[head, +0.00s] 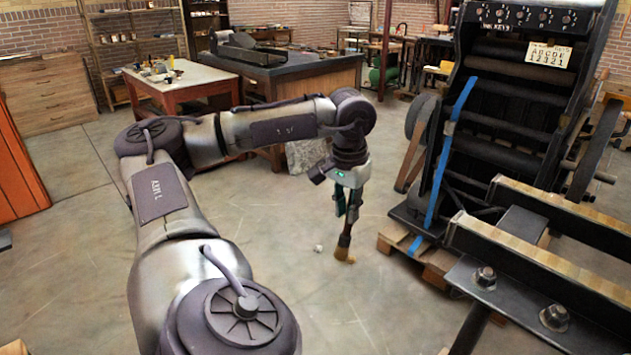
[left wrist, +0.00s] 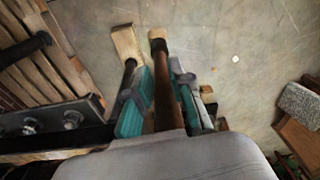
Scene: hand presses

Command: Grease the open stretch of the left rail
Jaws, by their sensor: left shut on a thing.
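My left gripper (head: 347,212) points down over open floor, left of the press. It is shut on a brush with a brown handle and a tan tip (head: 344,250); the tip hangs downward. In the left wrist view the brush (left wrist: 164,70) sits between the teal finger pads. Two dark rails with tan upper faces run toward the lower right in the head view: a nearer one (head: 541,267) and a farther one (head: 575,213). The brush is left of both rails and apart from them. Grease on them cannot be made out. My right gripper is not in view.
The black press (head: 500,110) stands behind the rails on a wooden pallet (head: 396,236). A bolted dark plate (head: 530,305) lies near the front right. A wooden table (head: 178,82) and a dark bench (head: 300,78) stand behind. The floor around the brush is mostly clear.

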